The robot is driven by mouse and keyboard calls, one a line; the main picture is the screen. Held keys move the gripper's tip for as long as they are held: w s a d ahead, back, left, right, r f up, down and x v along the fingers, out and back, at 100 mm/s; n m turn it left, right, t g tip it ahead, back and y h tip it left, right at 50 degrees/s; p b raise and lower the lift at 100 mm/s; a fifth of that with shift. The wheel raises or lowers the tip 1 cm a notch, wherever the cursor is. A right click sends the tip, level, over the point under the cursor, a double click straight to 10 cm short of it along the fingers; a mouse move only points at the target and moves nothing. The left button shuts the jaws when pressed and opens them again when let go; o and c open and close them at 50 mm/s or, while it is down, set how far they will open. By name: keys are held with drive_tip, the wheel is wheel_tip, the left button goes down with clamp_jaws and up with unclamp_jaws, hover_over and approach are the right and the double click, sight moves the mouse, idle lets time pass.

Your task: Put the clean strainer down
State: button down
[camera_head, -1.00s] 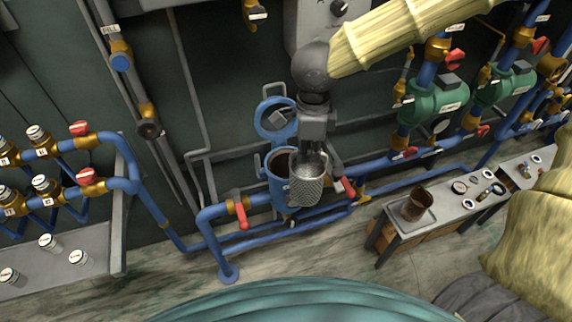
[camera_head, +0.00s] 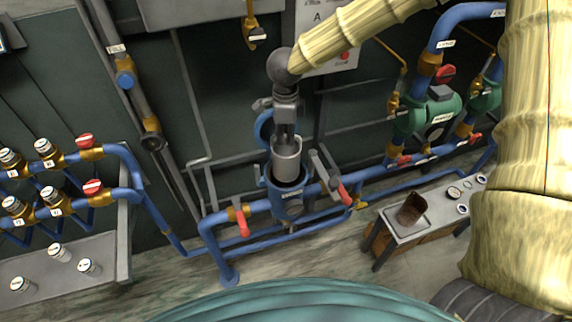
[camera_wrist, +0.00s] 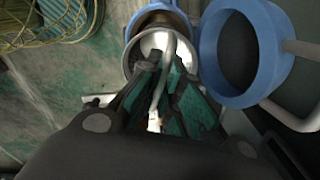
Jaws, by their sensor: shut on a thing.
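The clean strainer (camera_head: 287,163) is a pale grey cylinder, upright, in the head view. Its lower end is at the dark mouth of the blue strainer housing (camera_head: 290,203); I cannot tell how far inside it reaches. My gripper (camera_head: 286,134) is above it, shut on its handle. In the wrist view, my gripper fingers (camera_wrist: 166,95) close on the thin curved handle, with the strainer's bright rim (camera_wrist: 140,50) just beyond. The blue housing (camera_wrist: 133,22) shows behind that rim. A brown, dirty-looking strainer (camera_head: 412,208) lies tilted on the bench.
The open blue ring-shaped lid (camera_wrist: 208,55) stands beside the housing mouth. Red-handled valves (camera_head: 242,222) and (camera_head: 343,192) flank the housing on blue pipes. The small bench (camera_head: 400,232) at right holds a tray and small round parts. A shelf with white-capped items (camera_head: 60,252) is at left.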

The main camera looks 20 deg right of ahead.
sight(286, 167)
wheel_tip(286, 167, down, 14)
drive_tip(key=shift+f+p, duration=0.1)
drive_tip(key=shift+p, duration=1.05)
drive_tip(key=c, duration=2)
unclamp_jaws()
drive_tip(key=shift+f, duration=0.1)
drive_tip(key=o, duration=0.4)
wheel_tip(286, 167, up, 12)
drive_tip(key=shift+r+b, duration=0.15)
drive_tip(key=shift+b, duration=0.95)
